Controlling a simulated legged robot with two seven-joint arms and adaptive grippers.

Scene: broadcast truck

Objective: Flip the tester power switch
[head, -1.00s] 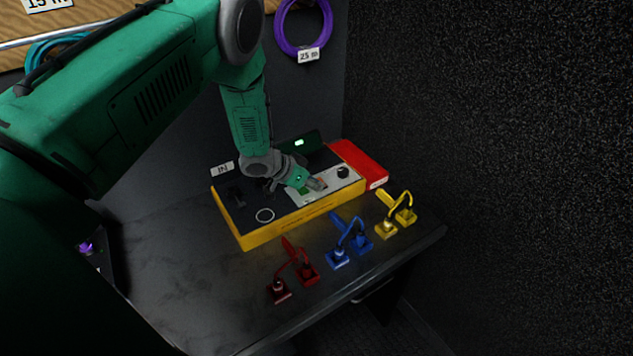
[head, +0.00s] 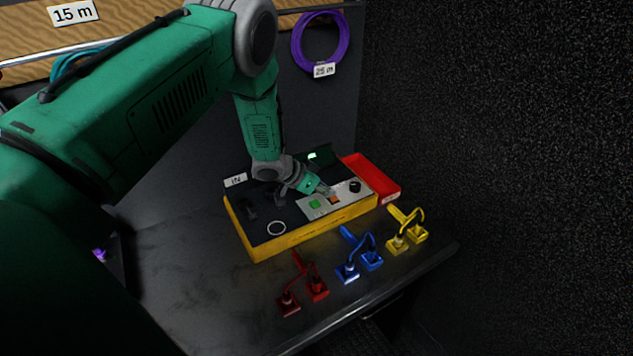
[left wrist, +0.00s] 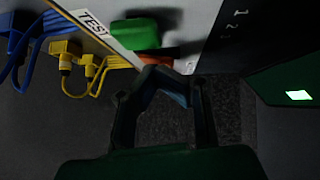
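The tester (head: 310,228) is a yellow case with a black top, lying on the dark bench. Its pale panel (head: 345,197) carries a green square (head: 315,204), a small orange switch (head: 335,200) and a black knob (head: 355,186). My left gripper (head: 326,190) points down at the panel, with its tips just behind the orange switch. In the left wrist view the fingers (left wrist: 167,76) look drawn together, beside the partly hidden orange switch (left wrist: 156,61) and the green block (left wrist: 143,34). I cannot tell whether they touch the switch. My right gripper is not in view.
Red (head: 317,289), blue (head: 371,260) and yellow (head: 398,244) plugs stand along the front. A dark wall closes the right side. Bare bench lies at left.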

